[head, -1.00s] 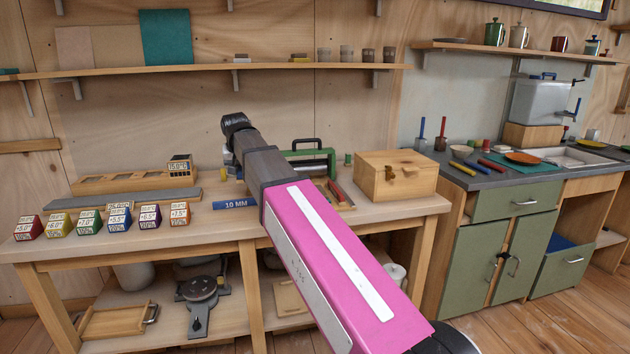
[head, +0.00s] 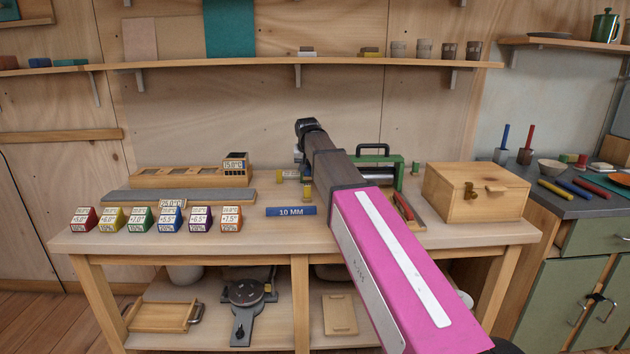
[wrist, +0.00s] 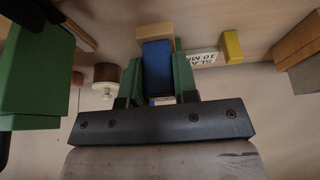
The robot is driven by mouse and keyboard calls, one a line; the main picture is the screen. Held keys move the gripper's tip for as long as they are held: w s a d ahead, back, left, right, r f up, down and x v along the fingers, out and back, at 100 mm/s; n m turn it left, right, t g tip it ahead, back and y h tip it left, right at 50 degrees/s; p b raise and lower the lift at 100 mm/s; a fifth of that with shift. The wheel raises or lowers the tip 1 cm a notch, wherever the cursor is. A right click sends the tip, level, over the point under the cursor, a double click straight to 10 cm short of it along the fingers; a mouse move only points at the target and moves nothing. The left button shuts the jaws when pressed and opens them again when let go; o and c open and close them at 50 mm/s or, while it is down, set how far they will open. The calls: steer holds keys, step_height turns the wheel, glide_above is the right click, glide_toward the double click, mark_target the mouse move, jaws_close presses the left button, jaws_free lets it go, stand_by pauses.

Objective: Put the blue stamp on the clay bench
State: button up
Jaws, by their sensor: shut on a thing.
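In the wrist view my gripper (wrist: 157,78) is shut on a blue block-shaped thing (wrist: 157,58), which I take for the blue stamp. A tan wooden part shows at its far end, and the fingers lie along both sides. In the head view the pink and black arm (head: 390,250) reaches over the wooden clay bench (head: 110,240), and its dark end (head: 310,128) is above the bench's back part. The arm hides the fingers and the held thing there. I cannot tell whether the held thing touches the bench.
On the bench stand several coloured labelled blocks (head: 170,219), a blue 10 MM bar (head: 291,211), a green-framed roller (head: 395,160) and a wooden box (head: 475,193). The bench's front strip is mostly clear. A shelf (head: 300,66) runs above. A grey counter (head: 560,205) is at right.

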mark_target(311, 179)
steer(key=w+f, duration=0.1)
steer(key=w+d+f, duration=0.1)
steer(key=w, duration=0.1)
steer(key=shift+w+d+f, duration=0.1)
steer(key=shift+d, duration=0.05)
steer(key=shift+f, duration=1.95)
steer(key=shift+f, duration=0.15)
steer(key=o, duration=0.8)
steer(key=v, duration=1.2)
